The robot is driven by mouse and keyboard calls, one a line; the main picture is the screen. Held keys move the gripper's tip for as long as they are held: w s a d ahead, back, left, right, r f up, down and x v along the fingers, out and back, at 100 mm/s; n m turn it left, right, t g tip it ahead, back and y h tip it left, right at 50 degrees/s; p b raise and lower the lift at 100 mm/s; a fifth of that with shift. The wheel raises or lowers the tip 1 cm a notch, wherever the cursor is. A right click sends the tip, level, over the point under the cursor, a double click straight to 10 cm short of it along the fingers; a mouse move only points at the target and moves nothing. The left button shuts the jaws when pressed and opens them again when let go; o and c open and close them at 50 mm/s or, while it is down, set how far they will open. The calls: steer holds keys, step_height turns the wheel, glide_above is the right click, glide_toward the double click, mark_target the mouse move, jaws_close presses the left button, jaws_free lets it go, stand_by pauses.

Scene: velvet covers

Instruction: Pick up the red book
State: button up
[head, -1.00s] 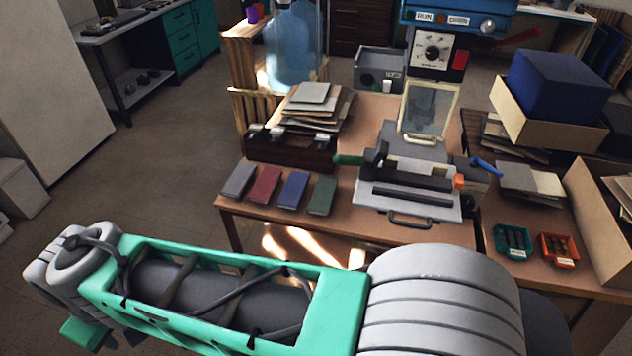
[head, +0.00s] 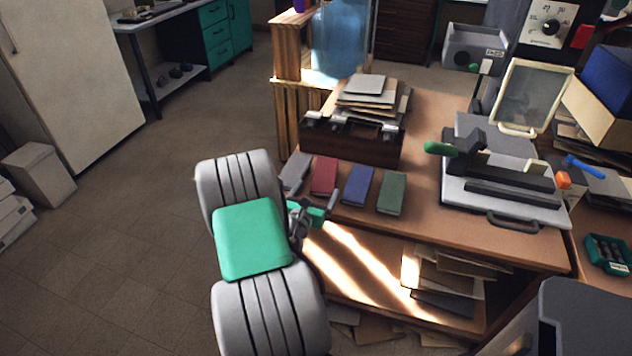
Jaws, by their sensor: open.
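The red book (head: 324,176) lies flat near the left end of the brown table (head: 470,234), second from the left in a row of small books. A grey book (head: 297,171) is on its left, a blue book (head: 358,187) and a green book (head: 390,194) on its right. My gripper (head: 332,205) is at the table's front left edge, close in front of the red and blue books in the picture. It is open and holds nothing. Whether it is above or beside the tabletop is hard to tell. The red book's near edge is close to the gripper.
A grey press-like device (head: 500,185) with a green handle stands to the right. A lower shelf (head: 345,265) holds papers.

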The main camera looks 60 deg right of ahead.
mark_target(325, 177)
steer(key=shift+d, duration=0.35)
steer(key=x, duration=0.7)
steer(key=shift+d+f, duration=0.15)
steer(key=shift+c, duration=0.6)
steer(key=c, duration=1.3)
steer(key=shift+c, duration=0.9)
